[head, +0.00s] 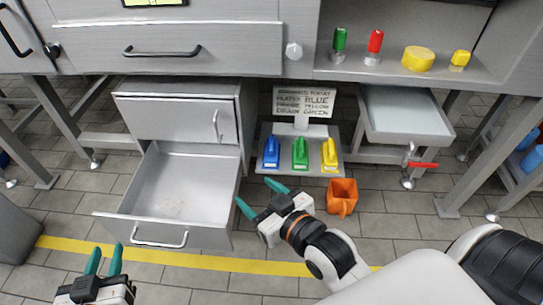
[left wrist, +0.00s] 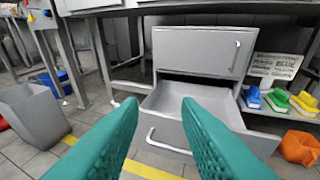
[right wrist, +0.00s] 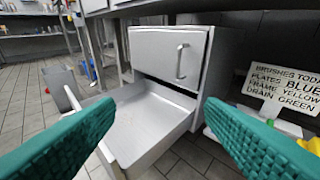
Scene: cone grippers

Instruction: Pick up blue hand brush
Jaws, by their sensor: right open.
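The blue hand brush (head: 271,152) stands at the left of a row of three brushes on a low grey stand under the bench. It also shows in the left wrist view (left wrist: 253,98). The green brush (head: 300,153) and the yellow brush (head: 329,154) stand to its right. My right gripper (head: 256,194) is open and empty, in front of and below the brushes in the head view, apart from them. My left gripper (head: 104,261) is open and empty at the lower left, far from the brushes. In the right wrist view, the right finger hides most of the brush row.
An open, empty drawer (head: 181,188) juts out left of the stand. A sign (head: 304,101) stands behind the brushes, listing plates blue, frame yellow, drain green. An orange container (head: 342,196) sits on the floor at right. A grey tray-like unit (head: 404,112) with a red-handled valve (head: 422,164) stands further right.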

